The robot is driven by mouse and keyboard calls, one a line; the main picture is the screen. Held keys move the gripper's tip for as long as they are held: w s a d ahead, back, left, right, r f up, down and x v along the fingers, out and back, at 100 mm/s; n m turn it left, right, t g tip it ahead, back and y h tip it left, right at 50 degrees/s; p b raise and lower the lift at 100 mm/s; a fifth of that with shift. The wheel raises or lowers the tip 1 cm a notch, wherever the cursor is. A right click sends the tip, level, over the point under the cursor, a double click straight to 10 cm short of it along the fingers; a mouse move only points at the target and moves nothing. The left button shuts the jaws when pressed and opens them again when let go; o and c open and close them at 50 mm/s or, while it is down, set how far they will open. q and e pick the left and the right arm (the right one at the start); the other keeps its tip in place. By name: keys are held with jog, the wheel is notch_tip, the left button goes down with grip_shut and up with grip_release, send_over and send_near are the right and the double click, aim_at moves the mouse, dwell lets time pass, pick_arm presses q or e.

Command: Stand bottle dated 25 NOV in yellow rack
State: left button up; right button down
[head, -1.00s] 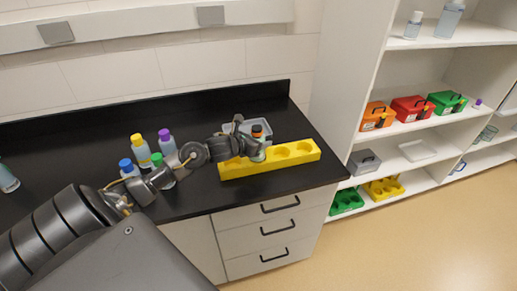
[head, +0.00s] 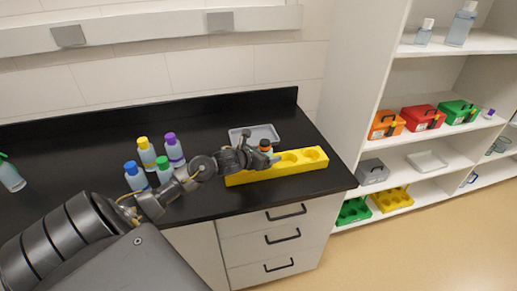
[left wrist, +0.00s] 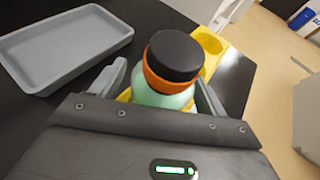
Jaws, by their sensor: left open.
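A bottle with a black cap and an orange band (head: 265,145) stands upright at the left part of the yellow rack (head: 318,161), apparently in its left hole. In the left wrist view, the bottle (left wrist: 173,62) has a pale green body; no date is readable. My left gripper (head: 258,155) is open, with its fingers on either side of the bottle. In the left wrist view, gaps show between the bottle and the fingers of the gripper (left wrist: 160,92). The bottle's lower part is hidden. My right gripper is not in view.
A grey tray (head: 262,131) lies behind the rack. Bottles with blue (head: 134,174), yellow (head: 147,152), purple (head: 174,149) and green (head: 163,172) caps stand left on the black counter. Another bottle (head: 11,177) is at the far left. Shelves (head: 400,135) stand right.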

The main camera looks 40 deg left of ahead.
pick_arm(q)
jog(key=b+v, duration=0.2)
jog(key=v, duration=0.9)
jog(key=shift+s, duration=0.3)
jog(key=shift+r, duration=0.1)
